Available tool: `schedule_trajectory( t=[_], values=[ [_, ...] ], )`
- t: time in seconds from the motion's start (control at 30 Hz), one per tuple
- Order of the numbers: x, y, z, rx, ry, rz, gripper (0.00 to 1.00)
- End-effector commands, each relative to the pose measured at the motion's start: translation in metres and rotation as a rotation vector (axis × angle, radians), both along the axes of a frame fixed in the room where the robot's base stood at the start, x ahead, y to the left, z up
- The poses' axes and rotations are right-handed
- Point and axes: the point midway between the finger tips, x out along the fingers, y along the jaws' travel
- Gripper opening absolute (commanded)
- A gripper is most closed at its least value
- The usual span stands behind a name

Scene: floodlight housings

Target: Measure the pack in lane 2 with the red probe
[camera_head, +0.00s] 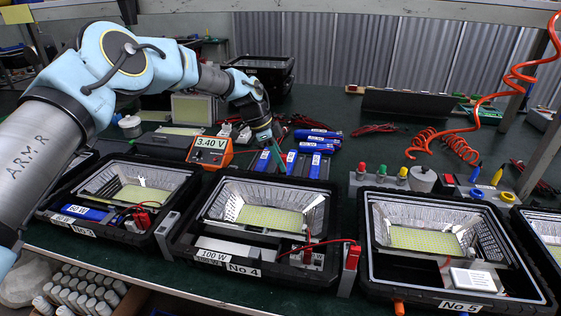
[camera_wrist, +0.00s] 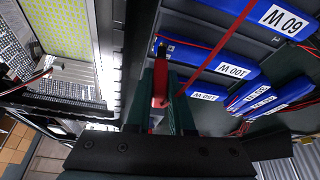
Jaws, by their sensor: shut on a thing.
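My gripper (camera_head: 277,142) is over the row of blue packs (camera_head: 308,162) on the bench behind housing No 4. In the wrist view, my gripper (camera_wrist: 170,108) is shut on the red probe (camera_wrist: 160,82). The probe's tip is close to the dark end of a blue pack (camera_wrist: 215,60) labelled 100 W; I cannot tell whether they touch. Lane numbers are not readable. The orange meter (camera_head: 210,151) stands left of my gripper and shows 3.40 V.
Open floodlight housings stand along the front, including No 4 (camera_head: 240,268) and No 5 (camera_head: 462,304). Another blue pack (camera_wrist: 281,20), labelled 60 W, lies nearby. A red lead (camera_wrist: 217,50) crosses the packs. A coiled orange hose (camera_head: 462,140) is at right.

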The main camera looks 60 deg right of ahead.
Motion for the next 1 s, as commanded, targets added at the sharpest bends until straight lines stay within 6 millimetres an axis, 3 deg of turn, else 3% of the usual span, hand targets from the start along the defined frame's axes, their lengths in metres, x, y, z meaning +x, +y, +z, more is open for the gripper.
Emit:
schedule_trajectory(
  t=[0.27, 1.0],
  values=[
    [0.0, 0.001, 0.0, 0.004, 0.0, -0.002, 0.0],
    [0.0, 0.0, 0.057, 0.001, 0.0, 0.0, 0.0]
  ],
)
